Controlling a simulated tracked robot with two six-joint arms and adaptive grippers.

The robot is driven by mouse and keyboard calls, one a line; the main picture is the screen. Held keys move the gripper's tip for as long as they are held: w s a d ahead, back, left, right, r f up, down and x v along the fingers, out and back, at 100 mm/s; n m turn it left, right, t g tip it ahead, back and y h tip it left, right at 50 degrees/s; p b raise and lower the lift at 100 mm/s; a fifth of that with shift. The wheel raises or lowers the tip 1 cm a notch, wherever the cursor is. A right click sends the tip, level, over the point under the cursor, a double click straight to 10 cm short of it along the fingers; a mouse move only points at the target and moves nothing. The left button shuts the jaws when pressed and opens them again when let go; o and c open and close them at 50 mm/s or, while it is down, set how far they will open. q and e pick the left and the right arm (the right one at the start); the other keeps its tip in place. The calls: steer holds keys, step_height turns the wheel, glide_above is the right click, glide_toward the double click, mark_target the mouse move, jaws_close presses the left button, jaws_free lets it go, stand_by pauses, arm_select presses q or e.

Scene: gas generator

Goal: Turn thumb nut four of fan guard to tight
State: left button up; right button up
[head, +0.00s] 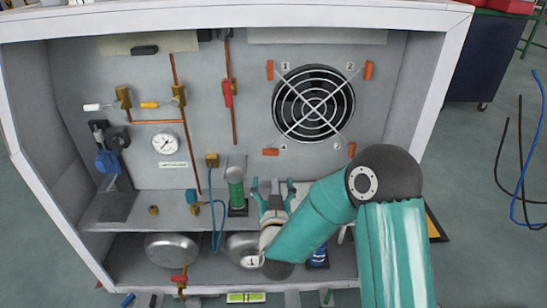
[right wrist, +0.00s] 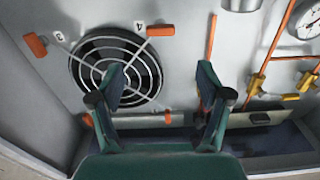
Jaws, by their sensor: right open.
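The fan guard (head: 314,104) is a round wire grille on the back panel, with orange thumb nuts at its corners. Thumb nut four (head: 270,152) is at the lower left in the head view and lies horizontal. In the right wrist view, which is turned over, thumb nut four (right wrist: 160,30) is beside the number 4, beyond the open fingers. Thumb nut three (head: 351,149) stands upright at the lower right. My right gripper (head: 274,187) is open and empty below thumb nut four, apart from it. It also shows in the right wrist view (right wrist: 163,78). My left gripper is not in view.
A green cylinder (head: 236,188) stands on the shelf just left of my right gripper. Copper pipes, valves and a gauge (head: 166,144) fill the panel's left side. The cabinet's side wall (head: 437,85) bounds the right. The panel around the guard is clear.

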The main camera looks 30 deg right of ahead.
mark_target(271, 155)
steer(key=x, duration=1.2)
steer(key=shift+w, duration=0.2)
